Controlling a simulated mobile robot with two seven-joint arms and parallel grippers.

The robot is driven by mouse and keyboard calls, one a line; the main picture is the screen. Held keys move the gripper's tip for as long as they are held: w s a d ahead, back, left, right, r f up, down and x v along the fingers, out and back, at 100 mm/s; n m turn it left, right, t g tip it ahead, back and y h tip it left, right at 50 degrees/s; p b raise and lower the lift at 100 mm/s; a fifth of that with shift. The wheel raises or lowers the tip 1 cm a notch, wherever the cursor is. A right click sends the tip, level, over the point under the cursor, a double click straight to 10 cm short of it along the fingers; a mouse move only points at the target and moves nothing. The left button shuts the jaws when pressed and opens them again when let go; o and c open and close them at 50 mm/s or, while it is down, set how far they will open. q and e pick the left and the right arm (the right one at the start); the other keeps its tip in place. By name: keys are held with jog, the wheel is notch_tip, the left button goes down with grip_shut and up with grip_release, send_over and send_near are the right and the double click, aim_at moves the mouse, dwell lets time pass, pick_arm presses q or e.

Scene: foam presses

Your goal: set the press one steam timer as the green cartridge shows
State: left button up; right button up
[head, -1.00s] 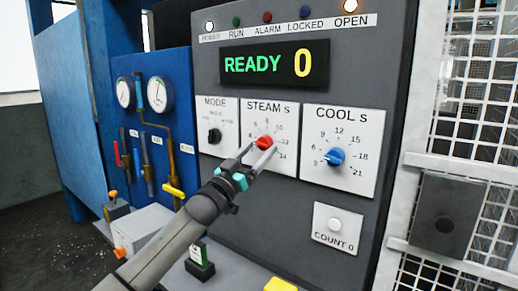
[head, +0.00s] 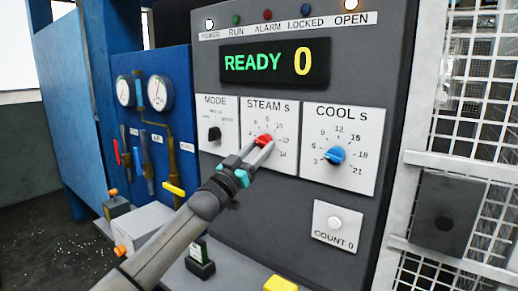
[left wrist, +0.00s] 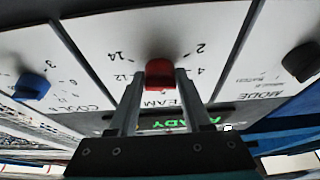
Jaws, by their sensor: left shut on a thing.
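The red STEAM knob (head: 264,140) sits on a white dial plate on the grey press panel. My left gripper (head: 261,147) has its fingers on either side of this knob and is shut on it. In the left wrist view the red knob (left wrist: 160,74) lies between the two fingertips, and the dial numbers appear upside down. I cannot read which number the knob points to. A small cartridge with a green and white face (head: 201,251) stands in a dark holder below the panel, partly beside my left arm; its marking is too small to read. My right gripper is out of view.
The black MODE knob (head: 214,134) and blue COOL knob (head: 335,155) flank the steam dial. The display (head: 266,63) reads READY 0, and the OPEN lamp is lit. A white COUNT button (head: 335,223) is lower right. A mesh guard (head: 480,100) stands at the right.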

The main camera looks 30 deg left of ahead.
pick_arm(q)
grip_shut()
jog(key=shift+a+m+h, duration=0.1)
jog(key=shift+m+h, duration=0.3)
jog(key=shift+m, duration=0.1)
jog(key=m+h, duration=0.1)
jog(key=m, duration=0.1)
jog(key=m+h+p, duration=0.1)
jog(key=m, duration=0.1)
jog(key=shift+a+r+m+g, duration=0.1)
jog(key=shift+a+m+g, duration=0.05)
jog(key=shift+m+g, duration=0.25)
jog(key=shift+a+m+g+h+p, duration=0.1)
jog(key=shift+m+g+h+p, duration=0.4)
jog(key=shift+m, duration=0.85)
jog(key=shift+a+m+g+h+p, duration=0.1)
jog(key=shift+m+g+h, duration=0.2)
jog(key=shift+m+h, duration=0.8)
jog(key=shift+m+y, duration=0.3)
jog(key=shift+m, duration=0.15)
jog(key=o, duration=1)
grip_release()
